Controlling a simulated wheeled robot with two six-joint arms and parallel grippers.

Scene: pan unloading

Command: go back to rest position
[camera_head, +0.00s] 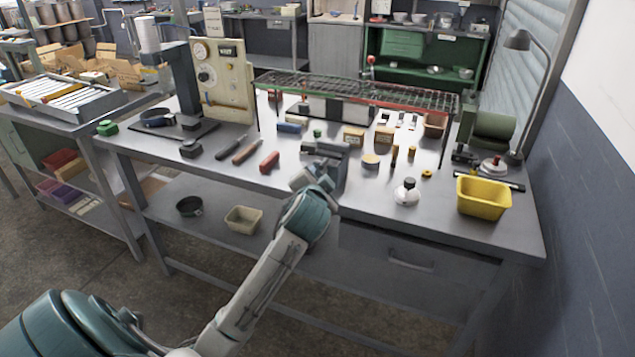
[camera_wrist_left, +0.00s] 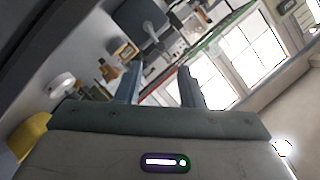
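My left arm reaches up from the bottom left of the head view to the front edge of the workbench (camera_head: 360,220). My right gripper is in neither view. A small dark pan (camera_head: 188,206) is on the bench's lower shelf, beside a beige bin (camera_head: 244,219).
A yellow bin (camera_head: 483,198) stands at the bench's right end, near a white round container (camera_head: 406,193). A red-handled tool (camera_head: 269,162) lies left of my gripper. A wire rack (camera_head: 355,90) spans the back. The floor in front is clear.

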